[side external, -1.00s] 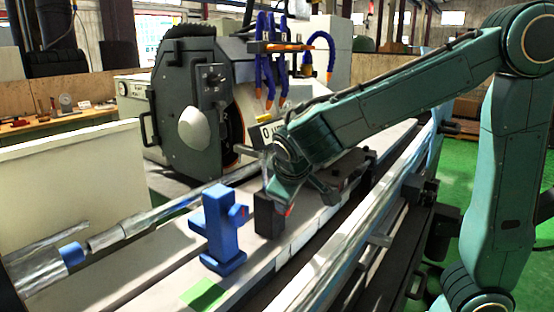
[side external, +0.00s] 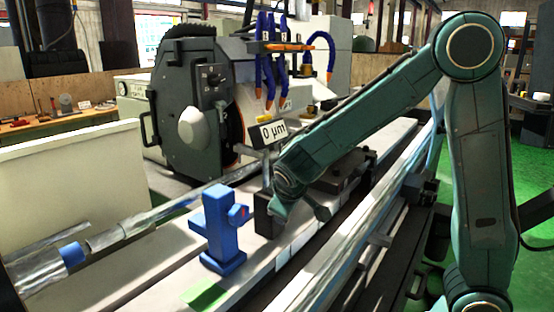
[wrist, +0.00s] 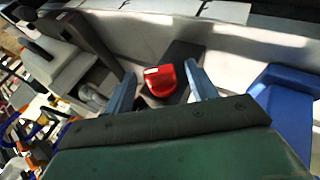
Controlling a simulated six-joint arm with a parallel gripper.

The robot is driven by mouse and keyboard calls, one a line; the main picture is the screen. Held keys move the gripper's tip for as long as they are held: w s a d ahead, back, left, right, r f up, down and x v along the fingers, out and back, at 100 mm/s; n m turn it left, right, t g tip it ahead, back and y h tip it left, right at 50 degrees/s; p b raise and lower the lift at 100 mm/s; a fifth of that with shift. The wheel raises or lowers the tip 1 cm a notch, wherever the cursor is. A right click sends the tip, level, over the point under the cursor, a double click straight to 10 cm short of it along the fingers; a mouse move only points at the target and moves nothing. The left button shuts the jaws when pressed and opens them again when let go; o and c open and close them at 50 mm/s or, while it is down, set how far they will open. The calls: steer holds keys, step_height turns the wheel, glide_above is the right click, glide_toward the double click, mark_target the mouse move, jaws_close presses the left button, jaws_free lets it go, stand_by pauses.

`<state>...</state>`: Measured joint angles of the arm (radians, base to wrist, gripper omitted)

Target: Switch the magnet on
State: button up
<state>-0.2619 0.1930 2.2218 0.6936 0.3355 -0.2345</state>
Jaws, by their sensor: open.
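The dark magnetic base block (side external: 266,215) stands upright on the grinder's light table, with a rod rising from it to a display (side external: 272,132) that reads 0 µm. In the wrist view a red knob (wrist: 160,82) with a pale mark sits on the dark block (wrist: 185,58). My gripper (wrist: 160,74) is open, with one finger on each side of the knob; I cannot tell whether they touch it. In the side view my gripper (side external: 282,205) is right against the block's right side and hides the knob.
A blue stand (side external: 219,228) is on the table just left of the block and shows at the right in the wrist view (wrist: 288,102). The grinding wheel housing (side external: 190,110) and blue coolant hoses (side external: 268,65) stand behind. A long shiny rail (side external: 345,245) runs in front.

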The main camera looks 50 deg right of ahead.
steer(key=c, duration=1)
steer(key=shift+d+r+y, duration=0.1)
steer(key=shift+y, duration=0.2)
steer(key=shift+d+r+m+y, duration=0.1)
steer(key=shift+d+m+y, duration=0.1)
steer(key=shift+y, duration=0.45)
steer(key=shift+d+m+y, duration=0.1)
steer(key=shift+m+y, duration=0.1)
steer(key=shift+y, duration=0.45)
steer(key=shift+d+m+y, duration=0.2)
steer(key=shift+m+y, duration=0.1)
steer(key=shift+y, duration=1.2)
steer(key=o, duration=1)
